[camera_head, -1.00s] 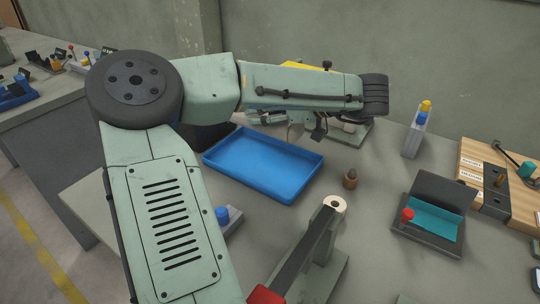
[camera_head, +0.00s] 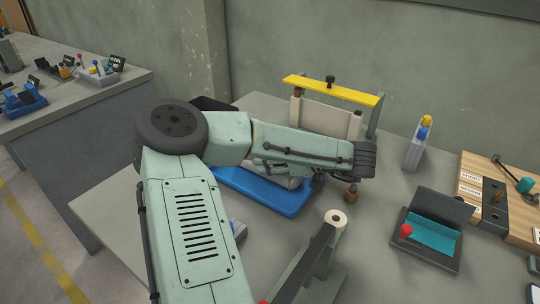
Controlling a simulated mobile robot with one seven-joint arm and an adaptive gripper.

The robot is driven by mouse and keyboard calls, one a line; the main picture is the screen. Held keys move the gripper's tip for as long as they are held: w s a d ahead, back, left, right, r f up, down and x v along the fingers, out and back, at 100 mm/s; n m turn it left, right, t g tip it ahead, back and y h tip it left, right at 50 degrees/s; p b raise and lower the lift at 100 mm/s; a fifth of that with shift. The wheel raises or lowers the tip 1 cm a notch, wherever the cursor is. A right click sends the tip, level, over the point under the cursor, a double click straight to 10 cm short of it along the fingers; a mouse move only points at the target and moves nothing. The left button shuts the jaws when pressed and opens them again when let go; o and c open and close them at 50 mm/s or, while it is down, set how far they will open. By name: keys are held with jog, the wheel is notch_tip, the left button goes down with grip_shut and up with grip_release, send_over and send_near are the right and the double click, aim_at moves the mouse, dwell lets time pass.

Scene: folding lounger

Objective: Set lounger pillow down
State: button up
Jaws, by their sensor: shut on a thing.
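My gripper (camera_head: 305,174) points down over the blue tray (camera_head: 252,194), mostly hidden behind my forearm. Behind the tray stands an upright frame with a yellow top bar (camera_head: 322,88) and a beige panel (camera_head: 324,114). It may be the lounger; its lower part is hidden by my arm.
A small brown peg (camera_head: 352,194) stands right of the tray. A roll on a grey stand (camera_head: 334,219) is in front. An open dark case with a teal inside (camera_head: 432,234) and a grey holder with yellow and blue tops (camera_head: 416,146) stand right. Bench between them is clear.

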jog(key=shift+f, duration=0.1)
jog(key=o, duration=1.2)
jog(key=shift+o, duration=0.2)
jog(key=shift+r, duration=0.2)
jog(key=p+v, duration=0.1)
jog(key=v, duration=1.1)
jog(key=shift+f, duration=0.15)
